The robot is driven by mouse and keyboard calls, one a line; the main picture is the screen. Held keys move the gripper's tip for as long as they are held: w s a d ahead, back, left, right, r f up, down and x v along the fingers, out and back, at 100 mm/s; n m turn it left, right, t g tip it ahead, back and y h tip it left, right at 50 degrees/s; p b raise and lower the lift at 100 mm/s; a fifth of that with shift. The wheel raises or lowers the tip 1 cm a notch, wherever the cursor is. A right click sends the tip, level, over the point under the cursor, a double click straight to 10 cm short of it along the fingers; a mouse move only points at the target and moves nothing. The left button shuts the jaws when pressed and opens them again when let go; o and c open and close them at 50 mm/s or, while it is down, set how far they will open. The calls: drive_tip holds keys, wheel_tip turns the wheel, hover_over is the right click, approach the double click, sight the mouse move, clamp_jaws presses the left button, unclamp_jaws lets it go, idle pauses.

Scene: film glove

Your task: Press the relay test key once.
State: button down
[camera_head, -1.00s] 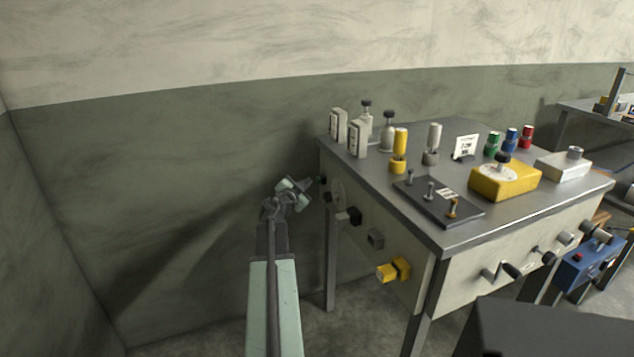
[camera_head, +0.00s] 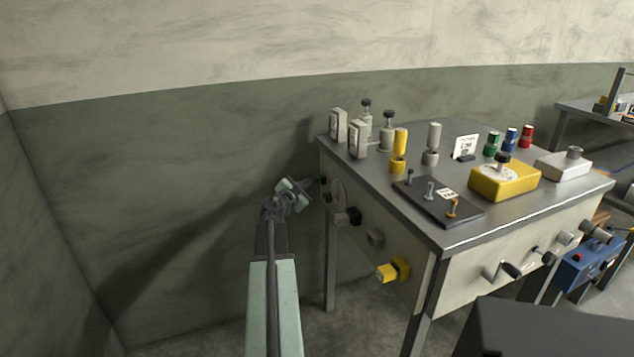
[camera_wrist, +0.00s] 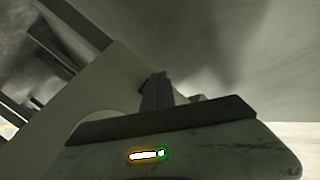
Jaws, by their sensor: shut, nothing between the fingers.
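My gripper (camera_head: 309,185) is at the end of my pale green arm, beside the left end of the side panel (camera_head: 405,285) of a metal bench. In the wrist view its dark fingers (camera_wrist: 156,88) are together and empty, pointing toward the pale panel (camera_wrist: 100,62). A small green spot (camera_head: 323,180) shows on the panel just beyond the fingertips; whether they touch it cannot be told. No readable label marks the relay test key. Candidates on this panel are a small dark knob (camera_head: 326,197), a black knob (camera_head: 355,216), a grey square knob (camera_head: 375,238) and a yellow block (camera_head: 394,270).
The bench top (camera_head: 520,215) holds grey cased units (camera_head: 357,139), a yellow box with a dial (camera_head: 505,181), a black terminal board (camera_head: 437,200) and coloured posts (camera_head: 511,139). Cranks (camera_head: 503,270) stick out in front. A wall (camera_head: 150,170) stands behind; open floor lies left.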

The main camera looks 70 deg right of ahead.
drive_tip(key=shift+s, duration=0.1)
drive_tip(key=shift+s+d, duration=0.25)
idle(0.3)
drive_tip(key=shift+s+d, duration=0.3)
drive_tip(key=shift+s, duration=0.05)
idle(0.7)
idle(0.3)
drive_tip(key=shift+w+a, duration=0.55)
drive_tip(key=shift+w, duration=0.1)
drive_tip(key=w+a, duration=0.1)
drive_tip(key=w, duration=0.1)
drive_tip(key=w+a, duration=0.2)
drive_tip(key=shift+a, duration=0.1)
idle(0.8)
